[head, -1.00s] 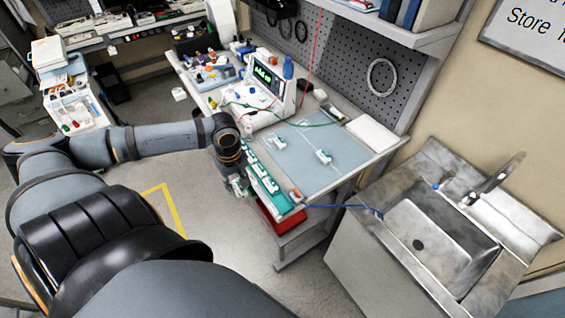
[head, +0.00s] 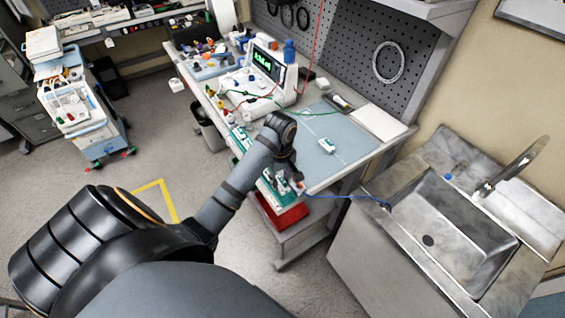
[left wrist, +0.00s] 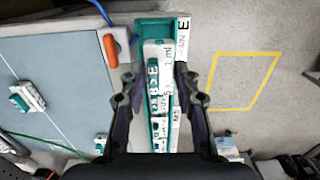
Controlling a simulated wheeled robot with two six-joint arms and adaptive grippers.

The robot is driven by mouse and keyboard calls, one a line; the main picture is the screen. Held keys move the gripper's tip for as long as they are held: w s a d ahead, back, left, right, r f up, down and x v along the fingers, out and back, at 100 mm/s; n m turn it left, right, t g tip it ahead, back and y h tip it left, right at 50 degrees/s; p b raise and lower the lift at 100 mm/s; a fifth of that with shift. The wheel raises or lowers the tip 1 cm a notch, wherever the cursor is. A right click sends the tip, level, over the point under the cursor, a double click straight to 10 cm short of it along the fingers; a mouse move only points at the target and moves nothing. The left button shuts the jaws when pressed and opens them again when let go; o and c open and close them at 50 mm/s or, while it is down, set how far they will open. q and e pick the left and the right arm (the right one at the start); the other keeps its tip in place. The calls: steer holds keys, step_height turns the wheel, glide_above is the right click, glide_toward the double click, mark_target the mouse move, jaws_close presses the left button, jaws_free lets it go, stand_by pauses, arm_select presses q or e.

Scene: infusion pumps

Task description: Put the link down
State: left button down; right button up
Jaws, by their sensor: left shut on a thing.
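My left gripper (head: 285,176) is over the near end of the narrow green tray (head: 246,143) at the bench's front edge. In the left wrist view, my left gripper (left wrist: 158,88) has its dark fingers on both sides of a white and green link (left wrist: 157,54) and is shut on it. The link is lined up with the green tray (left wrist: 146,28), above or in its end; I cannot tell whether it touches the bottom. Further white links (left wrist: 158,130) stand in a row in the tray. Another link (head: 327,146) lies on the blue-grey mat (head: 318,125). My right gripper is out of view.
An orange-ended connector (left wrist: 110,48) with a blue cable lies beside the tray. A monitor (head: 265,72) stands further back on the bench. A red bin (head: 283,213) sits below the bench edge, and a sink (head: 450,235) stands at the right.

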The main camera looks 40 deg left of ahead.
mark_target(282, 180)
arm_select(q)
steer(key=shift+w+d+f, duration=0.1)
steer(key=shift+f, duration=0.8)
steer(key=shift+w+d+f, duration=0.1)
steer(key=shift+f, duration=0.8)
steer(key=c, duration=1)
jaws_free()
steer(key=shift+f, duration=0.1)
steer(key=shift+r, duration=0.3)
step_height(282, 180, up, 4)
steer(key=shift+f, duration=0.2)
step_height(282, 180, up, 8)
steer(key=p, duration=0.8)
steer(key=shift+s+r, duration=0.1)
